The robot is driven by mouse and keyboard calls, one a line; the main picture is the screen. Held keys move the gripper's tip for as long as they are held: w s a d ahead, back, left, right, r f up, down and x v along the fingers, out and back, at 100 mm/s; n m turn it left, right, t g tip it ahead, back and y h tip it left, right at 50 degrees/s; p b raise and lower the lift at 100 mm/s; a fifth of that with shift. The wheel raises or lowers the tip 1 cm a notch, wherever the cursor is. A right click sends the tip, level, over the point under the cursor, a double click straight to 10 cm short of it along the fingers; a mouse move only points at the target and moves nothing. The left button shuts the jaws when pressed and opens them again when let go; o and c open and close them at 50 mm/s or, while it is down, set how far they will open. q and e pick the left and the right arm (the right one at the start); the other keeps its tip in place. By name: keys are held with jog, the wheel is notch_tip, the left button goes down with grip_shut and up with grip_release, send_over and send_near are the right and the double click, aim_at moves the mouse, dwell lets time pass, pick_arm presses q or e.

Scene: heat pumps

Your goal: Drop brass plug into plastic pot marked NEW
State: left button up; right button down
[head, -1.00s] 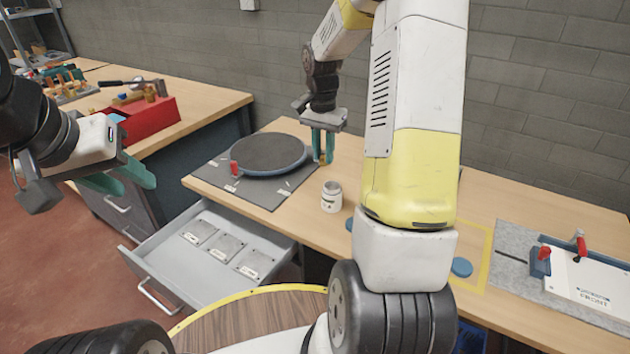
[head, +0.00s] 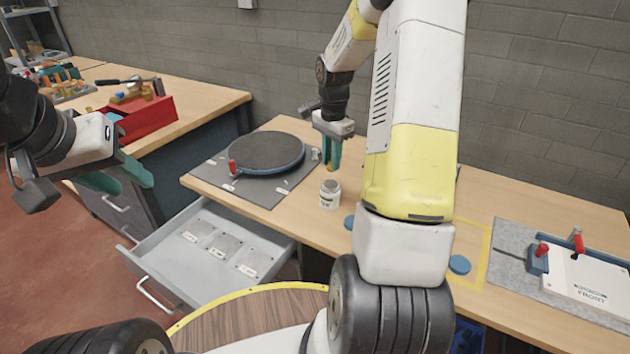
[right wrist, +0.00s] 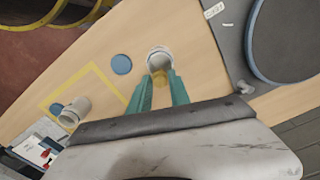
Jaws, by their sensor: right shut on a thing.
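My right gripper (head: 331,160) is shut on a small brass plug (head: 330,168). In the right wrist view the plug (right wrist: 160,73) sits between the green fingertips, and a white pot (right wrist: 158,54) is right beyond it with its open mouth in view. In the head view this white plastic pot (head: 329,195) stands upright on the bench, just below the fingertips in the picture; its label is too small to read surely. The plug looks outside the pot, close to its rim. My left gripper (head: 125,182) is open and empty at the left, away from the bench.
A second white pot (right wrist: 75,112) shows in the right wrist view. A round dark turntable (head: 262,154) is left of the pot. An open drawer (head: 190,262) holds several grey plates. Blue discs (head: 459,265), a white panel (head: 590,280) and a red toolbox (head: 150,117) are around.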

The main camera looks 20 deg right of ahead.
aim_at(330, 195)
jog(key=shift+f, duration=0.4)
jog(key=shift+f, duration=1.1)
jog(key=shift+f, duration=0.6)
dwell(0.3)
jog(key=c, duration=1.1)
grip_release()
jog(key=shift+c, duration=0.2)
